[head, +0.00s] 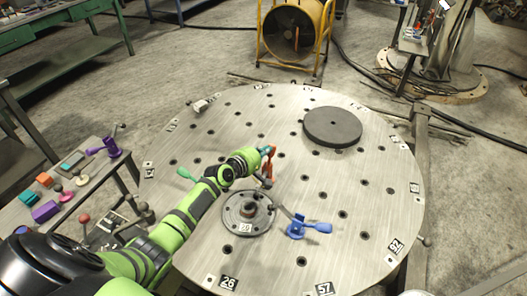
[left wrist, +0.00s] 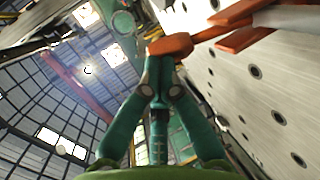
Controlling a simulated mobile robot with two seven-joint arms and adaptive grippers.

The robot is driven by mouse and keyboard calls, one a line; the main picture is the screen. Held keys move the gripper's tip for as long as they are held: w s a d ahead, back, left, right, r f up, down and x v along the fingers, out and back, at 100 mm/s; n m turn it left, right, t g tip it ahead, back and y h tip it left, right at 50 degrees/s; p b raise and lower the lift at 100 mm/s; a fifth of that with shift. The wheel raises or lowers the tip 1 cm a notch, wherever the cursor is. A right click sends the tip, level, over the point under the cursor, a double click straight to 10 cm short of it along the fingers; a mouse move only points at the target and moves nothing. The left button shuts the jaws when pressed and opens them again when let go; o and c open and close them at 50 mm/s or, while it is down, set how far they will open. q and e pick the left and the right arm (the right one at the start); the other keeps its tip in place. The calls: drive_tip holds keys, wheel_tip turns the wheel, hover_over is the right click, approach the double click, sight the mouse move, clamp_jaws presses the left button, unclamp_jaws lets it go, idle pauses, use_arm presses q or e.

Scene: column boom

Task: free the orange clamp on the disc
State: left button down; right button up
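The orange clamp (head: 267,167) stands on the large grey steel disc (head: 305,180), near its middle. My left gripper (head: 263,151) is at the clamp's upper end. In the left wrist view, its teal fingers (left wrist: 162,62) come together at the end of the clamp's orange handle (left wrist: 171,45) and look closed on it. The handle runs off to the upper right, where more orange parts of the clamp show. The clamp's foot is partly hidden in the head view. My right gripper is in neither view.
A blue clamp (head: 297,229) stands beside a round dark flange (head: 236,222) nearer me. A green handle (head: 186,174) shows left of my arm. A dark round plate (head: 332,126) lies at the back. A side table with a purple clamp (head: 110,148) is at left. The disc's right side is clear.

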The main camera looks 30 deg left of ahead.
use_arm(q)
drive_tip(key=shift+w+r, duration=0.15)
drive_tip(key=shift+w, duration=0.25)
drive_tip(key=shift+r+x, duration=0.2)
drive_tip(key=shift+x, duration=1.1)
drive_tip(key=shift+w+a+f+g, duration=0.2)
drive_tip(key=shift+w+g, duration=0.35)
drive_tip(key=shift+g, duration=0.15)
drive_tip(key=shift+w+f, duration=0.35)
drive_tip(key=shift+f, duration=0.05)
drive_tip(key=shift+w+f+b, duration=0.5)
drive_tip(key=shift+w+b, duration=0.1)
drive_tip(key=shift+b, duration=0.35)
